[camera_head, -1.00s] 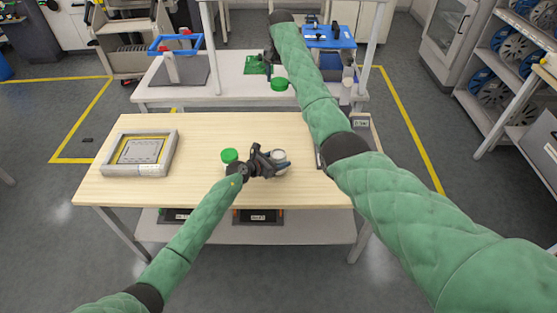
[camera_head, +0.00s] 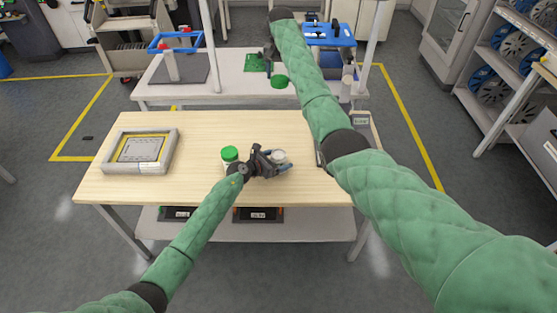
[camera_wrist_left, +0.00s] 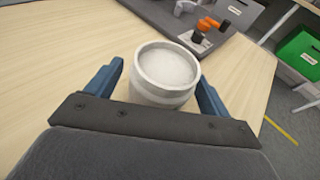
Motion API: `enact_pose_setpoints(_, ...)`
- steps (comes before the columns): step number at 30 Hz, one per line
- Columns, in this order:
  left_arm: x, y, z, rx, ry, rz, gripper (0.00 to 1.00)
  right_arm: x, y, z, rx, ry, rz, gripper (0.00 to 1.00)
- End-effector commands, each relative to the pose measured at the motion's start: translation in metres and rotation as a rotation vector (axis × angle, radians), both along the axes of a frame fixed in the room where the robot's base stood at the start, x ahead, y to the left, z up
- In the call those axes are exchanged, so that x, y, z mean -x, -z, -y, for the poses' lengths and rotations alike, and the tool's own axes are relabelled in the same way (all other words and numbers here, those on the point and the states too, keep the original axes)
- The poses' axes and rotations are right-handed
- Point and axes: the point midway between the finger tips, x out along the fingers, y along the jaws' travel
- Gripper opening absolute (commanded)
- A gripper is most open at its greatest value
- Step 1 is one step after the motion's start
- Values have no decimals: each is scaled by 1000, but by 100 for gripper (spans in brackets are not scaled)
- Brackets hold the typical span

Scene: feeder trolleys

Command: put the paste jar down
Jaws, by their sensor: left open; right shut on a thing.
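The open white paste jar (camera_head: 279,156) stands upright on the wooden table, without a lid. In the left wrist view the jar (camera_wrist_left: 160,92) shows its pale round top between two blue fingers. My left gripper (camera_head: 281,163) is open, with one finger on each side of the jar and a gap visible at the fingers. My right gripper (camera_head: 269,56), partly hidden by its own arm, is shut on a green lid (camera_head: 279,82) in the air beyond the table's far edge.
A second jar with a green lid (camera_head: 230,154) stands close left of my left gripper. A grey frame tray (camera_head: 168,155) lies at the table's left. A white bench (camera_head: 222,91) stands behind. The table's front left is clear.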

Motion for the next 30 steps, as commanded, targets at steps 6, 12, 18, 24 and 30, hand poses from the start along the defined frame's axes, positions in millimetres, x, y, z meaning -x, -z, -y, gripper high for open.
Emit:
enact_pose_setpoints(6,12,-5,-16,-3,0,2,81,0,5,0,0,0,0,34)
enact_pose_setpoints(12,33,-14,-42,-3,0,2,81,0,13,0,0,0,0,34)
enact_pose_setpoints(18,54,-25,-66,-3,1,2,81,0,21,0,0,0,0,34)
enact_pose_setpoints(24,68,-33,-82,0,1,1,81,0,26,0,0,0,0,34)
enact_pose_setpoints(30,73,-37,-89,0,0,0,81,0,27,0,0,0,0,34)
